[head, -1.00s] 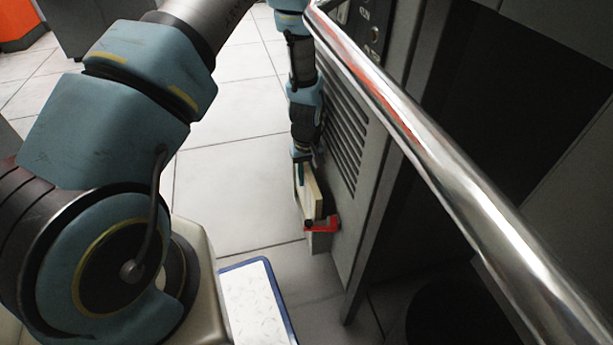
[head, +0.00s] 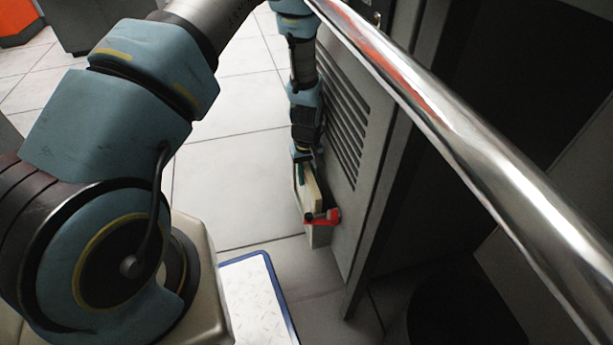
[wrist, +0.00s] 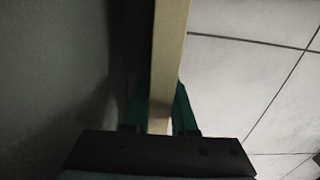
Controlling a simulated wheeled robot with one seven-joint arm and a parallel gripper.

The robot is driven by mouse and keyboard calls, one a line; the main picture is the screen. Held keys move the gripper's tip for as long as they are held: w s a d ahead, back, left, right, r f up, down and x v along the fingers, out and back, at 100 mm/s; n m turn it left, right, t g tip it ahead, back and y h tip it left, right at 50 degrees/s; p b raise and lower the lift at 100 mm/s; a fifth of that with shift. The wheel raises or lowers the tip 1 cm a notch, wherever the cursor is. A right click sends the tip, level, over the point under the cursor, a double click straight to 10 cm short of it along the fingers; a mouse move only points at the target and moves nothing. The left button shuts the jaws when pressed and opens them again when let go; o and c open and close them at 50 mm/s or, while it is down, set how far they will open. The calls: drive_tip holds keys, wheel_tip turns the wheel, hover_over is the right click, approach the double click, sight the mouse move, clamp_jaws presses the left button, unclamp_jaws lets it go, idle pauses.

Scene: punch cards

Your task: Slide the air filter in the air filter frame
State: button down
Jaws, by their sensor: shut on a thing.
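The air filter is a thin cream-coloured panel (head: 314,190) standing on edge. My gripper (head: 301,170) is shut on it from above. In the wrist view, the filter (wrist: 169,50) is a pale strip between the two teal fingers of my gripper (wrist: 160,108). The air filter frame appears to be the grey box (head: 319,237) with a red clip (head: 323,217), low beside the cabinet's side wall. The filter's lower end is at the clip and the top of the box; I cannot tell how far inside it is.
The grey cabinet with a louvred vent (head: 343,115) stands close to the right of my gripper. A shiny metal rail (head: 440,130) crosses the foreground. A blue-edged white plate (head: 252,290) is at the bottom. Tiled floor (head: 225,165) is open on the left.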

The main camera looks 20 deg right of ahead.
sight(307, 166)
drive_tip(key=shift+f, duration=0.15)
drive_tip(key=shift+f+b, duration=0.45)
drive_tip(key=shift+f, duration=0.35)
drive_tip(key=shift+c, duration=0.8)
unclamp_jaws()
drive_tip(key=shift+d+r+p, duration=0.1)
drive_tip(key=shift+r+p, duration=2.4)
drive_tip(key=shift+r, duration=0.6)
